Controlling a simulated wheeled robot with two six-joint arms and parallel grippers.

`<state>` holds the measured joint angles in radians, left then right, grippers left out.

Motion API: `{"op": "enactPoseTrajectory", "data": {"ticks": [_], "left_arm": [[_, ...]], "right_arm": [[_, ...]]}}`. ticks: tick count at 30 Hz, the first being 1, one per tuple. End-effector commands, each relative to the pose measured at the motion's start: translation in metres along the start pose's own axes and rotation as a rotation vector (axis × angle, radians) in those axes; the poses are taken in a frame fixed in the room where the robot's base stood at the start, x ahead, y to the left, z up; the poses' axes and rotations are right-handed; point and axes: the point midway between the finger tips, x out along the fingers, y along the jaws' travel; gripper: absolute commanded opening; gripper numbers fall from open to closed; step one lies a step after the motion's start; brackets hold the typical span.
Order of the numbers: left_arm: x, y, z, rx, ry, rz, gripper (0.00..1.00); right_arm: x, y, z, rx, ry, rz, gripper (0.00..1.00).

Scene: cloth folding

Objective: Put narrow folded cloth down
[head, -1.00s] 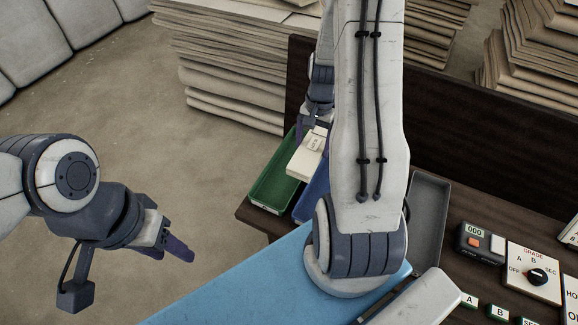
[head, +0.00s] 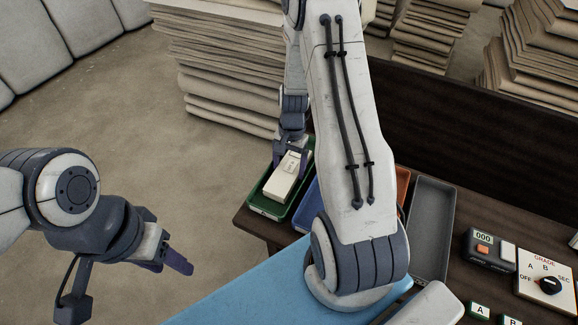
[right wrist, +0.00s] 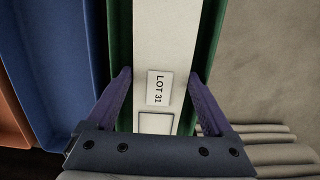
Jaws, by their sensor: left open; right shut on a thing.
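The narrow folded cloth (head: 286,180) is white, with a label reading "LOT 31" in the right wrist view (right wrist: 160,60). It lies lengthwise over or in the green tray (head: 266,211), whose green sides (right wrist: 121,30) show on both sides of it. I cannot tell whether it touches the tray bottom. My right gripper (head: 290,154) is shut on the cloth, its purple fingers on either side of it in the wrist view (right wrist: 160,78). My left gripper (head: 178,262) is open and empty at the left, over the floor.
A blue tray (head: 306,203) stands right beside the green one, then an orange tray (head: 402,185) and a grey tray (head: 432,215). A blue surface (head: 260,290) lies in front. A counter box (head: 490,249) and a grade dial (head: 549,285) stand at the right.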

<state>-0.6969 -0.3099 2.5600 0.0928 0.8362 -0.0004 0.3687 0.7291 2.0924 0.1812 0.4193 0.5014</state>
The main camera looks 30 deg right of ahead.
Motion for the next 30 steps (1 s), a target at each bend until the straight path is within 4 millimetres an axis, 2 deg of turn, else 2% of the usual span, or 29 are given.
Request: {"op": "enactPoseTrajectory", "data": {"ticks": [3,4,5,12,16,30], "left_arm": [[0.001,0.000,0.000,0.000,0.000,0.000,0.50],[0.001,0.000,0.000,0.000,0.000,0.000,0.50],[0.001,0.000,0.000,0.000,0.000,0.000,0.50],[0.001,0.000,0.000,0.000,0.000,0.000,0.50],[-0.004,0.000,0.000,0.000,0.000,0.000,0.50],[-0.038,0.003,-0.002,0.000,0.000,0.000,0.50]], "right_arm": [[0.003,0.000,0.000,0.000,0.000,0.000,0.27],[0.003,0.000,-0.001,0.000,0.000,0.000,0.90],[0.003,0.000,-0.001,0.000,0.000,0.000,1.00],[0.002,0.000,0.000,0.000,0.000,0.000,1.00],[-0.009,0.000,0.000,0.000,0.001,-0.001,1.00],[-0.102,0.000,0.000,0.000,0.003,-0.002,1.00]]}}
